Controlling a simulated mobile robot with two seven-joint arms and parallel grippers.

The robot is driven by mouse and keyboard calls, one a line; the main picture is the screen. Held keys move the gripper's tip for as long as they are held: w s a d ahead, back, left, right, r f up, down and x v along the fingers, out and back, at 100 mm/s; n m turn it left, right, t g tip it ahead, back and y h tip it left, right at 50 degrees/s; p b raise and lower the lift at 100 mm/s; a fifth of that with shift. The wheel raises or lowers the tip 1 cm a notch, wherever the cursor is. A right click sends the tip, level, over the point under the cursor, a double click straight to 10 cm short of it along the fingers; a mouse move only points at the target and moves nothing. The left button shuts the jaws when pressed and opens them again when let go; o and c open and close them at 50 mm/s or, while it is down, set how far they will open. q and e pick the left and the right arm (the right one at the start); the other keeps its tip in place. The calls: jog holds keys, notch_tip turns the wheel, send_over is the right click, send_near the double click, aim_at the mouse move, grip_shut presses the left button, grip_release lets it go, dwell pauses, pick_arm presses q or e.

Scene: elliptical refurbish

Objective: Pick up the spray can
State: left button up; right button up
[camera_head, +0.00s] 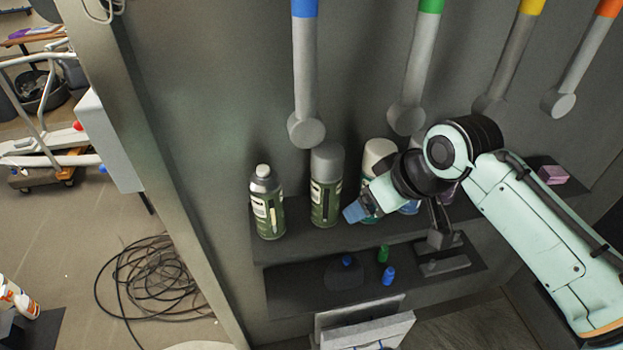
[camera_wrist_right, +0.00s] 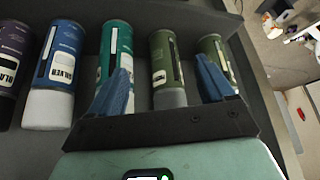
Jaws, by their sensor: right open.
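A row of spray cans stands on the upper shelf. In the head view the leftmost is a green can without a large cap (camera_head: 267,205), beside it a green can with a grey cap (camera_head: 325,190), then a white-capped teal can (camera_head: 378,155) partly behind my right gripper (camera_head: 357,211). In the right wrist view my right gripper (camera_wrist_right: 163,65) is open. The grey-capped green can (camera_wrist_right: 166,60) appears between its blue fingers, with the teal can (camera_wrist_right: 117,45) behind the left finger and the other green can (camera_wrist_right: 215,48) behind the right. Contact cannot be told. My left gripper is out of view.
A blue can (camera_wrist_right: 66,55) and a purple can (camera_wrist_right: 14,42) stand farther along the row. Tools with round ends hang above the cans. A lower shelf (camera_head: 300,285) holds small coloured bottles. Coiled cable (camera_head: 150,280) lies on the floor at left.

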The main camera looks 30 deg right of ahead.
aim_at(338, 160)
jog(key=w, duration=0.2)
jog(key=w+p, duration=0.1)
jog(key=w, duration=0.2)
jog(key=w+a+p, duration=0.1)
jog(key=w, duration=0.1)
jog(key=shift+w+a, duration=0.1)
jog(key=shift+w, duration=0.15)
jog(key=shift+w+a+r+p, duration=0.1)
jog(key=shift+w+p, duration=0.2)
jog(key=shift+w, duration=0.05)
jog(key=w, duration=0.1)
jog(key=w+p, duration=0.1)
jog(key=shift+w+a+r, duration=0.15)
jog(key=shift+w+a, duration=0.05)
jog(key=shift+w, duration=0.1)
jog(key=shift+w+a+f, duration=0.1)
jog(key=shift+w+f, duration=0.6)
jog(key=shift+w, duration=0.25)
jog(key=shift+f, duration=0.15)
jog(key=shift+s, duration=0.35)
jog(key=c, duration=0.5)
pick_arm(q)
jog(key=w+r, duration=0.4)
jog(key=r, duration=0.1)
jog(key=shift+w, duration=0.15)
pick_arm(e)
jog(key=shift+w, duration=0.15)
jog(key=c, duration=0.7)
